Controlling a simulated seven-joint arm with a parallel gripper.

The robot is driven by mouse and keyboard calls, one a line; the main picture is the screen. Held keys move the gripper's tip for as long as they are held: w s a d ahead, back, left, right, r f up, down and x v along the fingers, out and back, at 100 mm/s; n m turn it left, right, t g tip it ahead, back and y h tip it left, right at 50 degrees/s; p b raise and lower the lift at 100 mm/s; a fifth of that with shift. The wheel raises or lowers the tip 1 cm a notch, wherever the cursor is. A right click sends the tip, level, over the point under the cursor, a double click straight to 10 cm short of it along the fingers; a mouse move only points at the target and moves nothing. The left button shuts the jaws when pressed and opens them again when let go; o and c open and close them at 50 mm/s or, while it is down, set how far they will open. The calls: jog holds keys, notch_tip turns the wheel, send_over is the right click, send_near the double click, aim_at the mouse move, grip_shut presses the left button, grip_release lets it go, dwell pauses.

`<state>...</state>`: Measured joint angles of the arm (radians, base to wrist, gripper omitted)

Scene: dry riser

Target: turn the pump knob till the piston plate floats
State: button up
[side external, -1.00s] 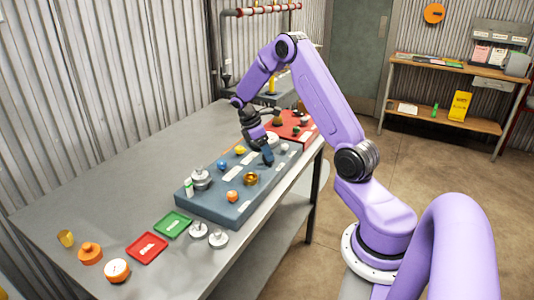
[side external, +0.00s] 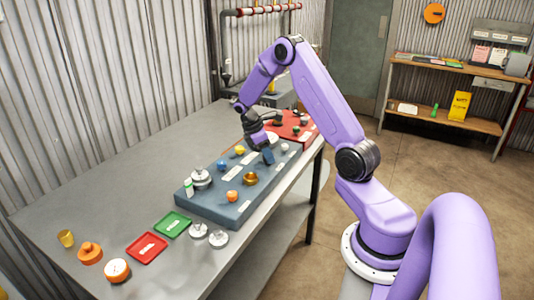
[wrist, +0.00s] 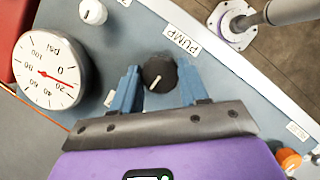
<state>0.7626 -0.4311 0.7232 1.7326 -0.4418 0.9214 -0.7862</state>
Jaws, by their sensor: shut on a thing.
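The pump knob (wrist: 160,73) is black and round with a white pointer line, beside a white "PUMP" label (wrist: 181,40). My gripper (wrist: 160,88) has its two blue fingers on opposite sides of the knob, shut on it. In the side view my gripper (side external: 268,156) is low over the far part of the blue-grey panel (side external: 215,207), and the knob is hidden there. A psi gauge (wrist: 48,72) has its red needle near the 20 mark. A silver stacked disc piece (side external: 201,178) on the panel may be the piston plate; I cannot tell whether it floats.
A brass cup (side external: 250,178), an orange knob (side external: 232,196) and a blue knob (side external: 222,165) stand on the panel. A green tray (side external: 173,225), a red tray (side external: 147,248) and silver discs (side external: 218,239) lie nearer.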

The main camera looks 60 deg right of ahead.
jog(key=m+y, duration=0.1)
jog(key=m, duration=0.3)
jog(key=shift+d+g, duration=0.1)
jog(key=shift+g, duration=0.2)
jog(key=m+y, duration=0.1)
jog(key=m, duration=0.1)
jog(key=m+y, duration=0.1)
jog(key=m, duration=0.1)
jog(key=shift+d+m+g, duration=0.1)
jog(key=shift+m+g, duration=0.2)
jog(key=m+y, duration=0.1)
jog(key=m, duration=0.3)
jog(key=shift+d+y, duration=0.1)
jog(key=shift+y, duration=0.3)
jog(key=shift+m+t+y, duration=0.6)
jog(key=shift+m+y, duration=0.1)
jog(key=shift+m, duration=1.5)
jog(key=o, duration=1.1)
jog(key=shift+c, duration=0.2)
